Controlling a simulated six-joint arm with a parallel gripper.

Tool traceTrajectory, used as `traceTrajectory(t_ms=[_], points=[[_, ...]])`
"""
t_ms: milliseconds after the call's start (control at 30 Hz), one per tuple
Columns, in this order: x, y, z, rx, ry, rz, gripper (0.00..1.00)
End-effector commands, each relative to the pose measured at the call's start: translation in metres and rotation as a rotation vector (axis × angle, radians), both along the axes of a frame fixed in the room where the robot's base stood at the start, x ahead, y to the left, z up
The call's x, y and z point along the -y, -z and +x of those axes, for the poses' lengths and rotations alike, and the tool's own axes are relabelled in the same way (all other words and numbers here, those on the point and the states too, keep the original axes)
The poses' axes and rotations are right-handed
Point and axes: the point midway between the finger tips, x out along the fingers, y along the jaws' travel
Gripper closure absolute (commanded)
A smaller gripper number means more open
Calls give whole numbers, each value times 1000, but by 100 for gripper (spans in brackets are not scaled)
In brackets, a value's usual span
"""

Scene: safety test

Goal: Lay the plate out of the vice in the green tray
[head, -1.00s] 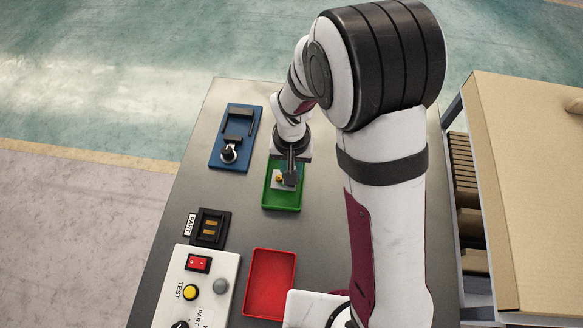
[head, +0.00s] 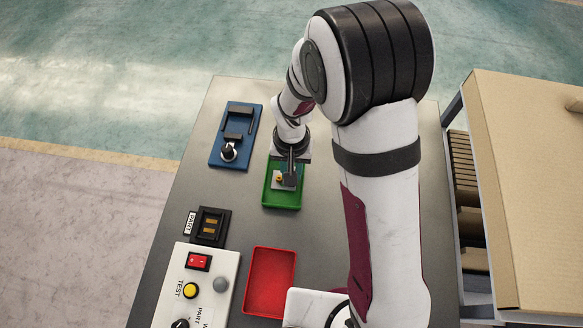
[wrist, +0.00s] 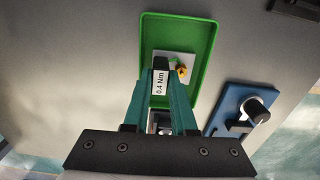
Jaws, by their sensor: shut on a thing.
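The plate (head: 277,183) is a small pale square with a brass-yellow piece on it, within the outline of the green tray (head: 282,208). In the wrist view the plate (wrist: 186,61) shows beside a black block labelled "0.4 Nm" between my fingertips. My gripper (head: 289,179) is shut, with the block end of the plate at its tips. The fingers hide part of the plate, and I cannot tell whether it touches the tray floor. The blue vice (head: 218,157) stands left of the tray, with no plate in it.
A red tray (head: 291,285) lies nearer the front. A white control panel (head: 208,278) with buttons and a black socket block (head: 210,227) stand at the left. A cardboard box (head: 525,180) stands on a shelf at the right. Bare table lies between the trays.

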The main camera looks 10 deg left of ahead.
Motion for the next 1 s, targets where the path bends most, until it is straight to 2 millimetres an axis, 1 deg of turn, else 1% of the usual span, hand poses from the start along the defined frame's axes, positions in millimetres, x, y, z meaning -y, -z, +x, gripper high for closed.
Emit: traceTrajectory(t_ms=[133, 167, 300, 333, 633, 1000], points=[[0, 2, 0, -1, 0, 0, 100], [0, 2, 0, 0, 1, 0, 70], [0, 2, 0, 0, 0, 0, 45], [0, 2, 0, 0, 0, 0, 41], [0, 0, 0, 1, 0, 0, 41], [0, -36, 0, 2, 0, 1, 41]])
